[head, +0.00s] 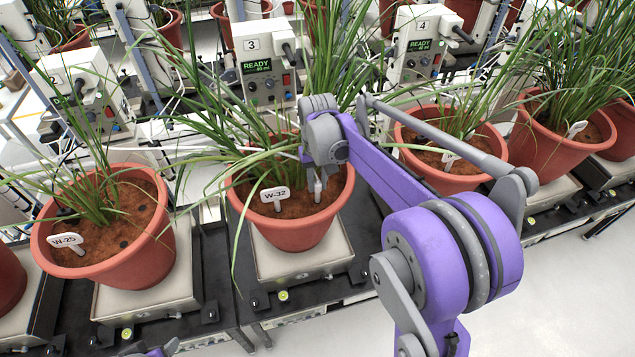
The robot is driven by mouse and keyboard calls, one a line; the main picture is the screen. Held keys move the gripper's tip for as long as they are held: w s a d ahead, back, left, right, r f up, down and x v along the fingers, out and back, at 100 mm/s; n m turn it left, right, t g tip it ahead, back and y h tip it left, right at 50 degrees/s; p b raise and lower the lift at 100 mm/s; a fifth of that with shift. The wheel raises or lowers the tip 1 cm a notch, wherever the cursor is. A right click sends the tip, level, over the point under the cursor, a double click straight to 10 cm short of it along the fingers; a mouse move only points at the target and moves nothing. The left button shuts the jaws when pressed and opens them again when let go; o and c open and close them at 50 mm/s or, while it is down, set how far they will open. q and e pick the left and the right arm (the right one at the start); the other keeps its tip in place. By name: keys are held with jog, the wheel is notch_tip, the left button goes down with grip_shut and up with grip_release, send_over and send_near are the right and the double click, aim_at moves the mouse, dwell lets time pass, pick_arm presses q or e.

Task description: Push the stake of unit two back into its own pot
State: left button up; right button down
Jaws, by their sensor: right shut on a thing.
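The box marked 2 (88,92) stands at the left, behind a terracotta pot (150,262) with a tag W-25 (67,241). Dark spots show in that pot's soil; no stake is clearly seen there apart from the tag. My right gripper (318,188) points down inside the rim of the middle pot (292,236), just right of its tag W-32 (273,194). This pot stands in front of the box marked 3 (264,68). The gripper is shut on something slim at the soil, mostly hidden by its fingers.
The pots stand on pale scale plates (272,264) along a dark bench (222,270). Long leaves (205,128) spread between pots. A box marked 4 (420,48) and another pot (425,172) are to the right. Clear floor (585,290) lies at the lower right.

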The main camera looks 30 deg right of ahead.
pick_arm(q)
jog(key=shift+w+r+p, duration=0.2)
jog(key=shift+r+p, duration=0.1)
jog(key=shift+r, duration=0.15)
jog(key=shift+w+r+p, duration=0.2)
jog(key=shift+r+p, duration=0.05)
jog(key=shift+r, duration=0.2)
pick_arm(e)
jog(key=shift+r, duration=1.35)
jog(key=shift+r, duration=0.45)
jog(key=shift+r+p, duration=1.4)
jog(key=shift+r, duration=1.65)
pick_arm(q)
jog(key=shift+t, duration=0.4)
jog(key=r, duration=0.1)
jog(key=w+r, duration=0.2)
jog(key=r, duration=0.1)
jog(key=shift+w+r, duration=0.1)
jog(key=shift+w, duration=0.15)
jog(key=shift+s, duration=0.1)
